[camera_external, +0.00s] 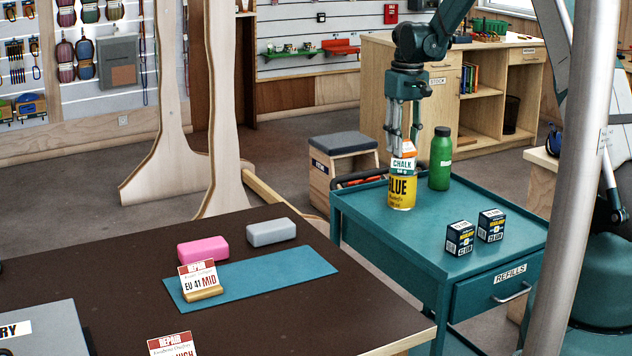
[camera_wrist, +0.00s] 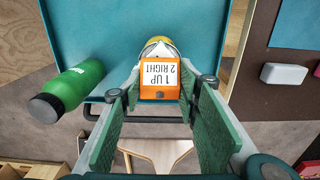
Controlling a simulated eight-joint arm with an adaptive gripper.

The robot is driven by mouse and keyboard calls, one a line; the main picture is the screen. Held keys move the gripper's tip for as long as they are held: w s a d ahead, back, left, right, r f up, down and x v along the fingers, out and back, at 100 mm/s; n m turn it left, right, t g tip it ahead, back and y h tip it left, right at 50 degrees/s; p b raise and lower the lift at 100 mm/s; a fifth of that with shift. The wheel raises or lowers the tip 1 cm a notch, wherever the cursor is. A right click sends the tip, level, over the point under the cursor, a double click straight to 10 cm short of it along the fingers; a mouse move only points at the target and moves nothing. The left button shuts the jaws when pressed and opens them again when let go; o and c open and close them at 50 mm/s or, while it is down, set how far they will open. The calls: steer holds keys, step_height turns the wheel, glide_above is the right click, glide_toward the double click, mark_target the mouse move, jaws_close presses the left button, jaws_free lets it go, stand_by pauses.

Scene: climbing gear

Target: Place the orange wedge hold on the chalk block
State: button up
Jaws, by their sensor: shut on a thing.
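The orange wedge hold (camera_wrist: 160,92) has a white label reading "1 UP 2 RIGHT" on its face. My gripper (camera_wrist: 157,97) is shut on it, one green finger at each side. In the external view the wedge (camera_external: 409,147) shows between my fingertips, directly above the white chalk block (camera_external: 403,166) with its "CHALK" label. The chalk block appears to sit on the yellow glue can (camera_external: 402,192) on the teal cart. I cannot tell whether wedge and chalk block touch. In the wrist view the wedge hides most of the chalk block.
A green bottle (camera_external: 441,160) stands right behind the can on the teal cart (camera_external: 365,225). Two dark boxes (camera_external: 460,238) (camera_external: 491,225) stand nearer on the cart. A brown bench at left holds pink (camera_external: 203,249) and grey (camera_external: 271,232) blocks, a blue mat (camera_external: 290,272) and cards.

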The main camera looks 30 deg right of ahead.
mark_target(404, 143)
steer(key=shift+f, duration=0.15)
steer(key=o, duration=0.9)
step_height(404, 143, up, 12)
steer(key=shift+r, duration=0.2)
stand_by(0.7)
